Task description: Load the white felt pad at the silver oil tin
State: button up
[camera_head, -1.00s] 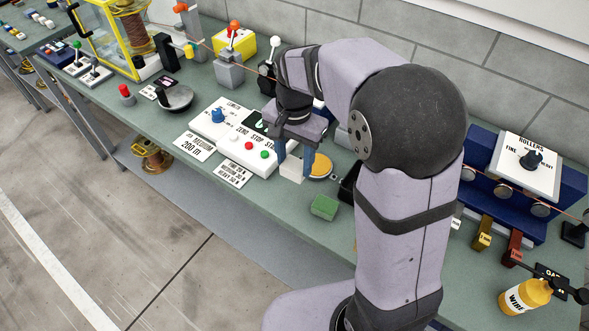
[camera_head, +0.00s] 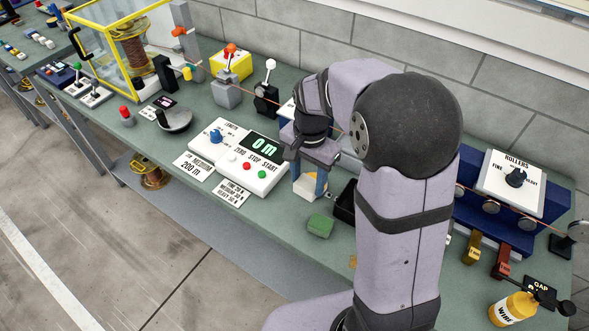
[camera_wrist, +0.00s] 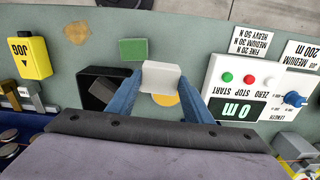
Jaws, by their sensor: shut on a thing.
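The white felt pad (camera_wrist: 162,75) is between the two blue fingers of my gripper (camera_wrist: 164,82), which is shut on it. In the head view the white pad (camera_head: 305,188) shows at the tips of my gripper (camera_head: 309,187). The oil tin shows in the wrist view as an amber round surface (camera_wrist: 165,99), partly hidden by the pad and fingers. The pad overlaps the tin in that view; whether they touch I cannot tell.
A green block (camera_head: 320,225) lies on the bench in front of my gripper. A black tray (camera_wrist: 88,93) with dark pieces stands beside the fingers. The white counter panel (camera_head: 257,170) with buttons and a display reading 0 m stands close by. Bare green bench lies around the block.

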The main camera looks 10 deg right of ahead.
jog(key=w+d+n+p, duration=0.1)
jog(key=w+d+p, duration=0.1)
jog(key=w, duration=0.5)
jog(key=shift+w+d+f, duration=0.4)
jog(key=shift+d, duration=0.5)
jog(key=shift+f, duration=0.1)
jog(key=shift+f+b, duration=2.55)
jog(key=shift+f, duration=0.35)
jog(key=shift+s+f, duration=0.15)
jog(key=shift+f, duration=0.45)
jog(key=shift+r, duration=0.1)
